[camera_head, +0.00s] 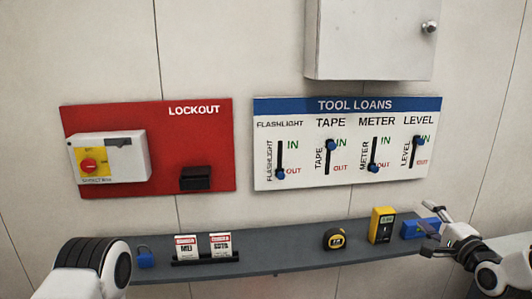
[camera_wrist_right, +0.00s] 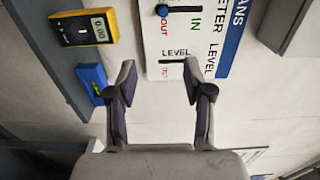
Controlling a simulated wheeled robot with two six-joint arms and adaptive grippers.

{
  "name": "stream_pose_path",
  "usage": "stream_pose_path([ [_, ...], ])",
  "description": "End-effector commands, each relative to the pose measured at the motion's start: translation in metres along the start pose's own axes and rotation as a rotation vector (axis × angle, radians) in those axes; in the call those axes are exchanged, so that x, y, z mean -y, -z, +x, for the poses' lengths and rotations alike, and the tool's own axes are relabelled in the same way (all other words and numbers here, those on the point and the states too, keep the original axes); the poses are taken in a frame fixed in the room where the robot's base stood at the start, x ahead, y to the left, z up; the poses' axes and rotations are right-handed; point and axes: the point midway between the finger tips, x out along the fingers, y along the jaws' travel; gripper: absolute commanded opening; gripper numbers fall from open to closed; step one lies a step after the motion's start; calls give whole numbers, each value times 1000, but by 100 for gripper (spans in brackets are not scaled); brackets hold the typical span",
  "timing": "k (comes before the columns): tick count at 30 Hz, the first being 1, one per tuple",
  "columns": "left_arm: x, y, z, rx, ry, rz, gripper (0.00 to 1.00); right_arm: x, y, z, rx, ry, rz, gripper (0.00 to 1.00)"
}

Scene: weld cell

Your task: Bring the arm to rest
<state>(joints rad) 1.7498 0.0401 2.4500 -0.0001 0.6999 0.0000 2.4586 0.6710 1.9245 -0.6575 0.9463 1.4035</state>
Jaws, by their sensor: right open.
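My right gripper (camera_head: 430,238) is open and empty at the right end of the grey shelf (camera_head: 290,243), close in front of the blue level (camera_head: 412,229). In the right wrist view its two fingers (camera_wrist_right: 159,75) stand wide apart with nothing between them. The level (camera_wrist_right: 92,82) lies to the left of the fingers there, and I see no clear contact. My left arm (camera_head: 92,268) enters at the lower left; its gripper is out of view.
A yellow meter (camera_head: 382,225), a tape measure (camera_head: 334,239), two tags (camera_head: 203,246) and a blue padlock (camera_head: 145,257) are on the shelf. Above are the red lockout board (camera_head: 205,140), the tool loans board (camera_head: 345,180) with sliders, and a wall cabinet (camera_head: 370,40).

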Motion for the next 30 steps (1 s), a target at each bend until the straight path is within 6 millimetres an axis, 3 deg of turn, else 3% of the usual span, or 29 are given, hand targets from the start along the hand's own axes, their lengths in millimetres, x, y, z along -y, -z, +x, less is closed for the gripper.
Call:
stream_pose_path([
  [5,0,0,2,-1,0,0,66,-31,-6,0,10,-50,-5,51],
  [11,0,0,6,-1,0,0,66,-77,-26,0,48,-137,-28,51],
  [17,0,0,10,0,0,0,66,-144,-61,-11,101,-271,-38,51],
  [20,0,0,12,0,0,0,66,-188,-85,-26,129,-370,-39,51],
  [23,0,0,15,0,0,0,66,-243,-113,-52,165,-501,-62,51],
  [25,0,0,18,0,0,0,66,-289,-137,-82,204,-621,-105,51],
  [29,0,0,22,0,0,0,66,-369,-179,-161,312,-870,-251,51],
  [30,0,0,24,0,0,0,66,-389,-190,-190,359,-947,-311,51],
])
